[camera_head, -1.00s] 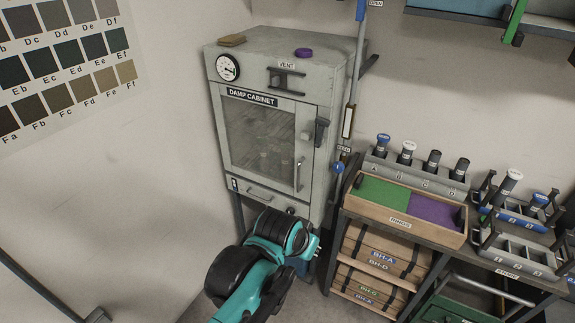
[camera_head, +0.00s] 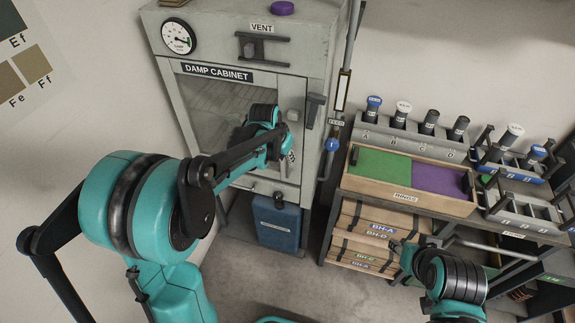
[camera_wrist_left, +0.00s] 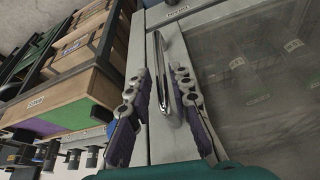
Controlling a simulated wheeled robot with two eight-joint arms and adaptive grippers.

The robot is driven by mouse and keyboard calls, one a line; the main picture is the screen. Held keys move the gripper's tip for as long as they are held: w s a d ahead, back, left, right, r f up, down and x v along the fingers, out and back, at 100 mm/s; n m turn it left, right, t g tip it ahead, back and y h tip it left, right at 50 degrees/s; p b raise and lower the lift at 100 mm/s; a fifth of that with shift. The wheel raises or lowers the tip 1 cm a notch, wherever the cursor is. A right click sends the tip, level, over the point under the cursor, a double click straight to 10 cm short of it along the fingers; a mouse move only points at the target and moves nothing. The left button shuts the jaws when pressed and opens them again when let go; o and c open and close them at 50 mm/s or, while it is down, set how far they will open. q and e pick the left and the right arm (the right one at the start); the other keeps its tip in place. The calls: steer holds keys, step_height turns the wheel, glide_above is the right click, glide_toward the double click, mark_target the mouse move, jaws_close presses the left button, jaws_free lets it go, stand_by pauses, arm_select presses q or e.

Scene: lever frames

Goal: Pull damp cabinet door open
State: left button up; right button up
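The grey damp cabinet (camera_head: 305,40) has a glass-fronted door (camera_head: 205,100) that looks shut in its frame. My left gripper (camera_head: 284,148) is in front of the door's right side and largely hides the handle in the head view. In the left wrist view, the silver bar handle (camera_wrist_left: 161,70) lies between the two spread fingers of the left gripper (camera_wrist_left: 161,72), with a gap on each side. My right gripper (camera_head: 398,250) is low in front of the shelf; its fingers are too small to read.
A shelf unit with a wooden tray (camera_head: 405,195) of green and purple compartments stands right of the cabinet. A blue container (camera_head: 277,222) is under the cabinet. Floor in front is clear.

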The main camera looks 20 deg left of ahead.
arm_select(q)
steer(key=b+x, duration=0.2)
steer(key=x, duration=0.5)
steer(key=shift+w+f, duration=0.1)
steer(key=shift+f, duration=0.1)
jaws_close()
